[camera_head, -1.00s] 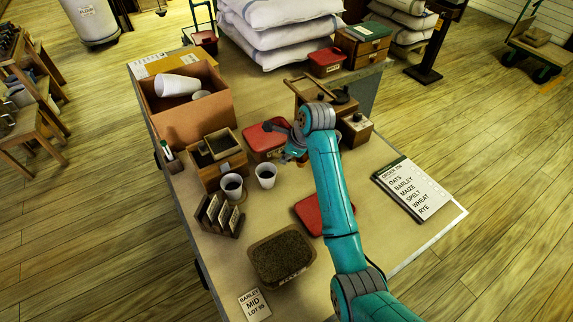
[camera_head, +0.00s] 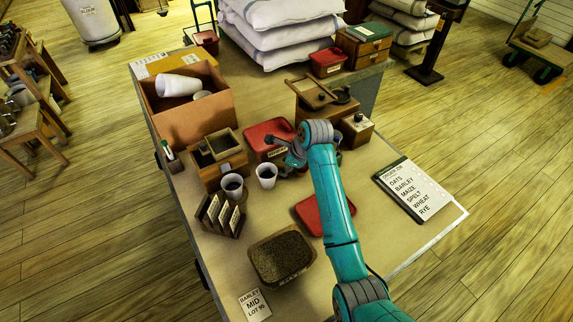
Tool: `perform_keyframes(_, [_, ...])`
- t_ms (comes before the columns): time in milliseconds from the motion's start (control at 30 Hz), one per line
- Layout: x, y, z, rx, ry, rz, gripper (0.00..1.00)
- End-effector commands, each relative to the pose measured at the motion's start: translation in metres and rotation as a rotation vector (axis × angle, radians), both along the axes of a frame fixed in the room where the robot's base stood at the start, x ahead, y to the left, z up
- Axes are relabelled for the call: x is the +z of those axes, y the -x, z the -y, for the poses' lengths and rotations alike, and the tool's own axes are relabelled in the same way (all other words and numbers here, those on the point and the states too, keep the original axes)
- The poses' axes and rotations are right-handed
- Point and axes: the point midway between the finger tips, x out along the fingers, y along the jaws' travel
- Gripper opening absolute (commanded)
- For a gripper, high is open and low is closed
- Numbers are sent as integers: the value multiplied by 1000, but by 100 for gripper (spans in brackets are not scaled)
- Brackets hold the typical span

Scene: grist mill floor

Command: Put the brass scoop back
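I cannot make out a brass scoop; it may be hidden by my arm or inside a container. My gripper (camera_head: 287,163) is over the middle of the bench, beside a red-lidded tub (camera_head: 268,133) and just right of a white cup (camera_head: 266,170). Its fingers are small and partly hidden by my wrist, so I cannot tell whether they are open or hold anything. A wooden box with a framed top (camera_head: 312,92) stands behind my arm. A small wooden box with a knob (camera_head: 357,124) is to its right. An open tub of dark grain (camera_head: 283,256) sits near the front.
A cardboard box (camera_head: 190,118) holding white cups stands at back left. A wooden divided box (camera_head: 218,160), a cup with dark contents (camera_head: 232,184) and a card rack (camera_head: 219,212) are left. A red lid (camera_head: 310,212) lies under my arm. An order board (camera_head: 412,186) lies right.

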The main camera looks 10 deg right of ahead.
Motion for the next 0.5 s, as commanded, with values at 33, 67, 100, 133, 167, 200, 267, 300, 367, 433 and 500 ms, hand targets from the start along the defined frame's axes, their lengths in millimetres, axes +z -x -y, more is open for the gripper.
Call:
perform_keyframes(33, [0, 0, 0, 0, 0, 0, 44])
perform_keyframes(67, [0, 0, 0, 0, 0, 0, 44])
perform_keyframes(100, [0, 0, 0, 0, 0, 0, 44])
perform_keyframes(133, [0, 0, 0, 0, 0, 0, 44])
perform_keyframes(167, [0, 0, 0, 0, 0, 0, 44])
perform_keyframes(200, [0, 0, 0, 0, 0, 0, 44])
perform_keyframes(267, [1, 0, 0, 0, 0, 0, 44])
perform_keyframes(300, [3, 0, 0, 0, 0, 1, 44])
perform_keyframes(367, [7, 1, 1, 0, -1, 1, 44])
perform_keyframes(433, [15, 4, 4, -1, 0, 2, 44])
perform_keyframes(500, [26, 8, 7, -1, -1, 3, 44])
